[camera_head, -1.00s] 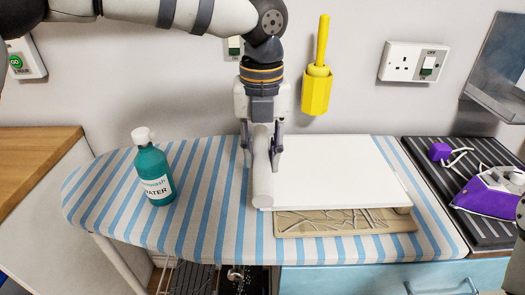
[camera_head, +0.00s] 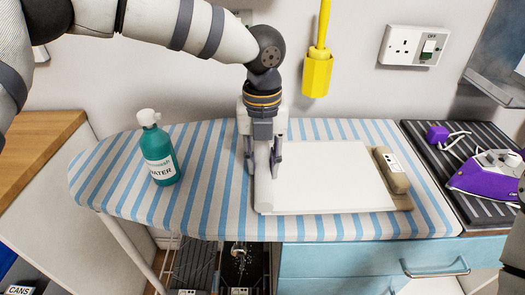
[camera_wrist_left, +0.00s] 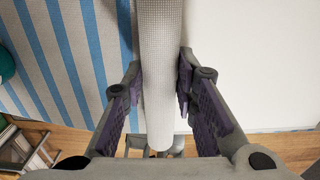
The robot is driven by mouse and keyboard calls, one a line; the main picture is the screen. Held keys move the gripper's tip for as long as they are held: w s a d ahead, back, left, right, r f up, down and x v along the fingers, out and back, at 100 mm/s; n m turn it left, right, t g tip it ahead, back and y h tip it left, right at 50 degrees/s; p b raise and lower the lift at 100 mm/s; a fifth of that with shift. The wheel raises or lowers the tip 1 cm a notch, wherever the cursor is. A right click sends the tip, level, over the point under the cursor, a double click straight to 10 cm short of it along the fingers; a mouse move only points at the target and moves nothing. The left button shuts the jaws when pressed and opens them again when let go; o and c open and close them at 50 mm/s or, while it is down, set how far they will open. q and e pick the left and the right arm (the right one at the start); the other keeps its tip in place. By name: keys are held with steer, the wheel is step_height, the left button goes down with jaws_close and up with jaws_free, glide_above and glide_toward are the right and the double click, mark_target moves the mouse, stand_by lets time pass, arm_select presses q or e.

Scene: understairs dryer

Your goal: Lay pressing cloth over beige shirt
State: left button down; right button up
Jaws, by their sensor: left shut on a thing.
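The white pressing cloth (camera_head: 325,180) lies flat on the striped ironing board (camera_head: 215,190), with a rolled bar along its left edge. My left gripper (camera_head: 264,172) points down and is shut on that bar. The left wrist view shows the pale bar (camera_wrist_left: 160,75) between the two fingers, with the flat cloth (camera_wrist_left: 245,60) to its right. The beige shirt (camera_head: 403,201) shows only as a narrow strip at the cloth's right side; the rest is hidden beneath the cloth. My right gripper is out of view.
A beige bar with a label (camera_head: 391,172) lies at the cloth's right end. A teal water bottle (camera_head: 158,150) stands on the board's left part. A purple iron (camera_head: 485,177) rests on a dark ribbed surface at right. A yellow holder (camera_head: 317,75) hangs on the wall.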

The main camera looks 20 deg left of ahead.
arm_select(q)
steer(key=c, duration=1.2)
jaws_free()
